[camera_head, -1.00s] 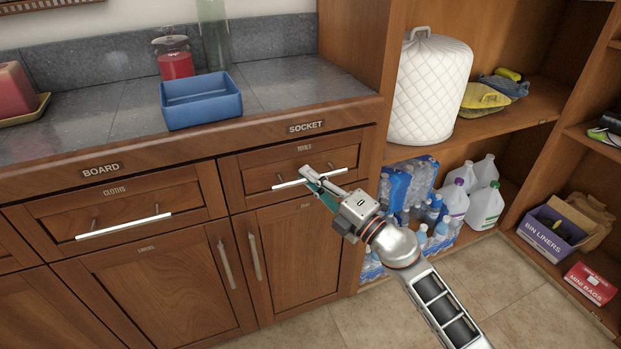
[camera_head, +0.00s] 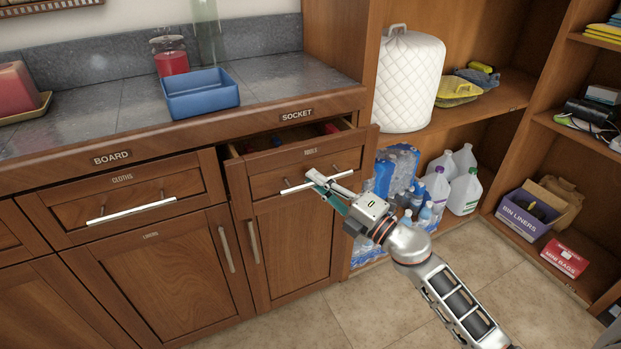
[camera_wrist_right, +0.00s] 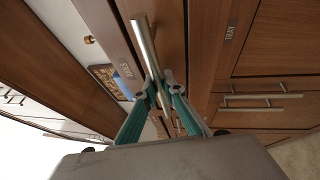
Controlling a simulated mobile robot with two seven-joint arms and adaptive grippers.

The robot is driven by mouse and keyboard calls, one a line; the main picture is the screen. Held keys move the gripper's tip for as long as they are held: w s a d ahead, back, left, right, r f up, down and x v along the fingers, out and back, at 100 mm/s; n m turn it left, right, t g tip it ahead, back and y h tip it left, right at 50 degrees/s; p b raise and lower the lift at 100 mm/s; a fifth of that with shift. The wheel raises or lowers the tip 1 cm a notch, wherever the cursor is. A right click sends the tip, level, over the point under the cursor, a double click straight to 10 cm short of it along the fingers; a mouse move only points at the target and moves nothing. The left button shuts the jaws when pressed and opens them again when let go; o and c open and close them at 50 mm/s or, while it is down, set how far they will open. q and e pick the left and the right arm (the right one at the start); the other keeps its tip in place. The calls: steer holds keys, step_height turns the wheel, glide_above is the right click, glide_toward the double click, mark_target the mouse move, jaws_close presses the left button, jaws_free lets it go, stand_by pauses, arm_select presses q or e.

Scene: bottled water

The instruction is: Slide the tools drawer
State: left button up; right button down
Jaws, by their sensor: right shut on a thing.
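The tools drawer (camera_head: 270,182) is under the SOCKET label in the head view. It stands partly open, its front out from the cabinet, and a little of its inside shows with red and blue items in it. Its bar handle (camera_head: 300,186) runs across the front. My right gripper (camera_head: 322,181) is shut on this handle near its middle. In the right wrist view the bar handle (camera_wrist_right: 145,45) passes between the teal fingers of my right gripper (camera_wrist_right: 160,88). My left gripper is in neither view.
The cloths drawer (camera_head: 110,192) to the left is closed. A blue tray (camera_head: 200,98) sits on the counter above. Water bottles (camera_head: 395,175) and jugs (camera_head: 463,190) stand on the low shelf at right. Floor in front is clear.

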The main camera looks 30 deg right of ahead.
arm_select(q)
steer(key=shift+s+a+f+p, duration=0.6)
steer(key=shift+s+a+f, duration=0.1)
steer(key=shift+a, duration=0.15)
arm_select(e)
steer(key=s, duration=0.8)
steer(key=shift+s, duration=0.1)
steer(key=c, duration=2.4)
jaws_free()
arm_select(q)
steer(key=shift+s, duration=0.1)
arm_select(e)
steer(key=v, duration=1.2)
